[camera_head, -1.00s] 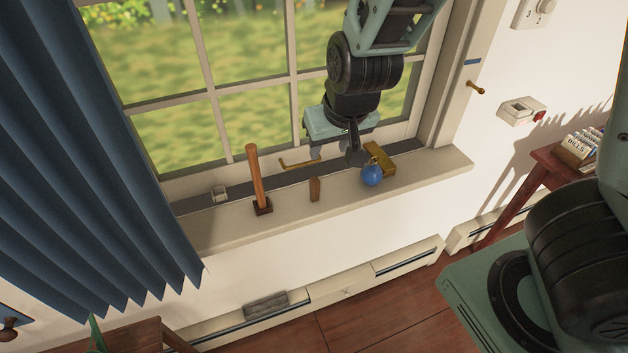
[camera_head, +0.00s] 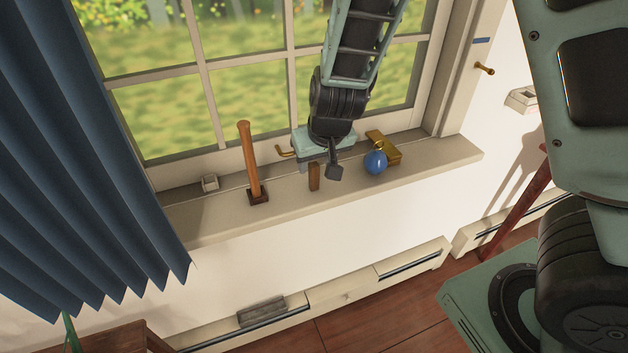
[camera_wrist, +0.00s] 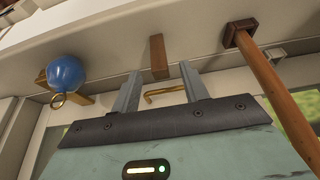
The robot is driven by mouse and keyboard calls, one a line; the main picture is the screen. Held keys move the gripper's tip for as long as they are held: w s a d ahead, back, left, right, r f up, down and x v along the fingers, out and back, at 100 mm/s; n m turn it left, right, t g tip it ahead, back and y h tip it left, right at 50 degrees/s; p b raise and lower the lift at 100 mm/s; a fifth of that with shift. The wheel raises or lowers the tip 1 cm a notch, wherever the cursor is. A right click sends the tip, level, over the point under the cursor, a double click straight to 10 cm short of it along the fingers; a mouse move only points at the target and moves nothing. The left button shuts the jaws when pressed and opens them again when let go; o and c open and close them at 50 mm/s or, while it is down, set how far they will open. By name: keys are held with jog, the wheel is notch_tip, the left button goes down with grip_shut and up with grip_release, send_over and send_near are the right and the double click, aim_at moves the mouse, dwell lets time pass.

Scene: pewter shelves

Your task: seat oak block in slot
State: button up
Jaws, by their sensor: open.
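A small upright brown wooden block, which I take as the oak block (camera_head: 314,177), stands on the window sill. In the wrist view the block (camera_wrist: 158,57) shows just beyond and between my fingertips. My gripper (camera_wrist: 160,72) is open and empty, its two grey fingers to either side of the block's line. In the head view my gripper hangs over the sill just behind the block and partly hides that area. I cannot tell whether the fingers overlap the block in depth.
A wooden-handled mallet (camera_head: 250,165) stands head-down left of the block. A blue ball (camera_head: 376,162) with a brass ring and a brass block (camera_head: 388,145) are to the right. A brass window handle (camera_wrist: 165,92) is behind. The sill (camera_head: 215,222) is bare in front.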

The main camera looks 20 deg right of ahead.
jog(key=shift+b+x, duration=0.3)
jog(key=shift+x, duration=0.95)
grip_shut()
jog(key=shift+r, duration=0.15)
